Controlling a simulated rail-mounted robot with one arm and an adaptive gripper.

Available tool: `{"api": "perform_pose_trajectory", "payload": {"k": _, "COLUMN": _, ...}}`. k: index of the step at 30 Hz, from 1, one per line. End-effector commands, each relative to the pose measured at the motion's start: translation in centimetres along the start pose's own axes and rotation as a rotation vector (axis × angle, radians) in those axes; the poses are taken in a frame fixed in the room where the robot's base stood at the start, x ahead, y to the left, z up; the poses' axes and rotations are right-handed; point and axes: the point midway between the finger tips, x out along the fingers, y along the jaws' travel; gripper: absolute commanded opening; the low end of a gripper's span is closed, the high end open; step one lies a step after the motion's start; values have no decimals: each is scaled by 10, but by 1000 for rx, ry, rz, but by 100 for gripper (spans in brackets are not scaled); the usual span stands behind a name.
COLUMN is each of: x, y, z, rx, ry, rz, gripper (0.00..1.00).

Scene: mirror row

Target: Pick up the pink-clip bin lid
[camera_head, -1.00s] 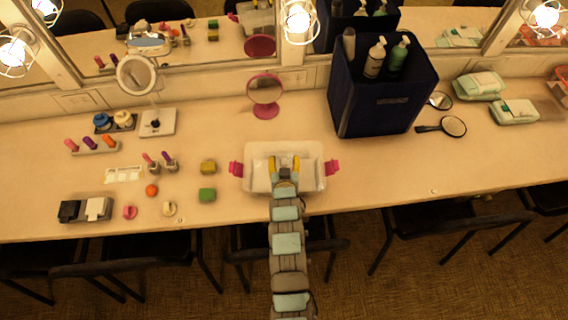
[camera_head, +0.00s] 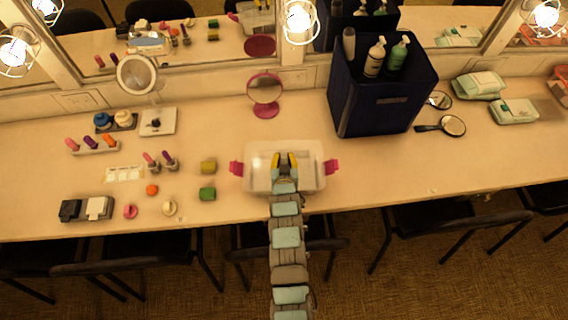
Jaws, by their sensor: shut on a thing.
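The pink-clip bin lid (camera_head: 310,158) is a pale, see-through rectangle on the bin near the counter's front edge. A pink clip (camera_head: 331,167) sticks out at its right end and another pink clip (camera_head: 236,168) at its left end. My gripper (camera_head: 285,157) is over the middle of the lid, with its yellow-and-dark fingers close together and shut on the lid. The exact grip point is too small to make out. I cannot tell whether the lid is raised off the bin.
A dark blue caddy (camera_head: 378,112) with bottles stands behind and right. A pink round mirror (camera_head: 265,90) stands behind the bin. A black hand mirror (camera_head: 452,126) lies right. The counter right of the bin is clear.

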Motion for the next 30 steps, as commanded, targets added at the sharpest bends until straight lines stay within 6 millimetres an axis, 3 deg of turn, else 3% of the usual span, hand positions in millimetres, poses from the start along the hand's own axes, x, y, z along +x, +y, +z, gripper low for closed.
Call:
{"api": "perform_pose_trajectory", "payload": {"k": 7, "x": -1, "y": 0, "z": -2, "rx": 0, "ry": 0, "rz": 0, "gripper": 0}}
{"api": "perform_pose_trajectory", "payload": {"k": 14, "x": -9, "y": 0, "z": -22, "rx": 1, "ry": 2, "rz": 0, "gripper": 0}}
{"api": "perform_pose_trajectory", "payload": {"k": 30, "x": -72, "y": -1, "z": -57, "rx": 0, "ry": 2, "rz": 1, "gripper": 0}}
